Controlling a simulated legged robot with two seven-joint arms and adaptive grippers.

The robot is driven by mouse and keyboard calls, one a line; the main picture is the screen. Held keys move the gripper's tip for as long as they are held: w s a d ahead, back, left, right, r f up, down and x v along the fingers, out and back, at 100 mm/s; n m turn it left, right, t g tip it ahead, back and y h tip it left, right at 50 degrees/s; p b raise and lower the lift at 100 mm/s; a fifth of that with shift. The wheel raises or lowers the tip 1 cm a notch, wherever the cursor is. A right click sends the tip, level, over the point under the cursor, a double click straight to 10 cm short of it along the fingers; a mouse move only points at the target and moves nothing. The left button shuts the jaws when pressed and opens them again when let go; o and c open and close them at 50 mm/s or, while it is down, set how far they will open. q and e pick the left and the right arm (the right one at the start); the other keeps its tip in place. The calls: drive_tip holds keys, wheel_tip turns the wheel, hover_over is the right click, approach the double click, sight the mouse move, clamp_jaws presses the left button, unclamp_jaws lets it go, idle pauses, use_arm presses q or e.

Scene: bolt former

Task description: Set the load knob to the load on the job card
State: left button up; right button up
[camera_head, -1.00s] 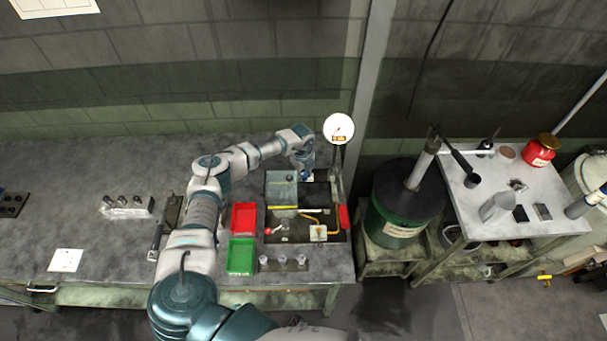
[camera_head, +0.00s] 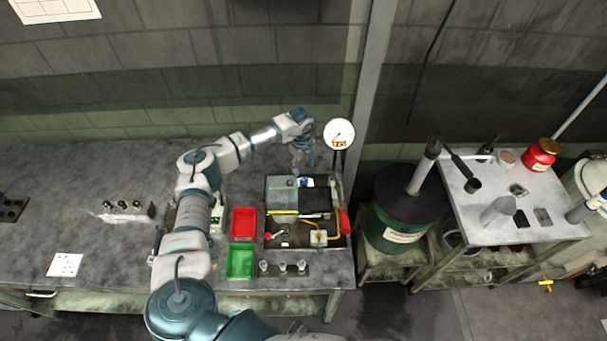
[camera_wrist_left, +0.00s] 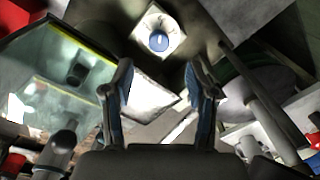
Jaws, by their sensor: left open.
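The load knob (camera_head: 304,182) is a small blue knob on the machine at the back right of the bench. In the left wrist view the blue knob (camera_wrist_left: 158,41) sits on a pale square plate, ahead of my fingertips and apart from them. My left gripper (camera_head: 302,163) is just behind and above the knob. In the left wrist view my left gripper (camera_wrist_left: 158,82) is open with nothing between its fingers. A white paper (camera_head: 66,264), possibly the job card, lies on the bench at the left; its writing is too small to read. My right gripper is not in view.
A round dial gauge (camera_head: 339,133) stands behind the machine (camera_head: 290,240). A red bin (camera_head: 243,223) and a green bin (camera_head: 240,262) are left of it. Several small cylinders (camera_head: 283,267) stand in front. A dark drum (camera_head: 395,220) is to the right.

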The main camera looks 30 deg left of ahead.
use_arm(q)
drive_tip(key=shift+r, duration=1.7)
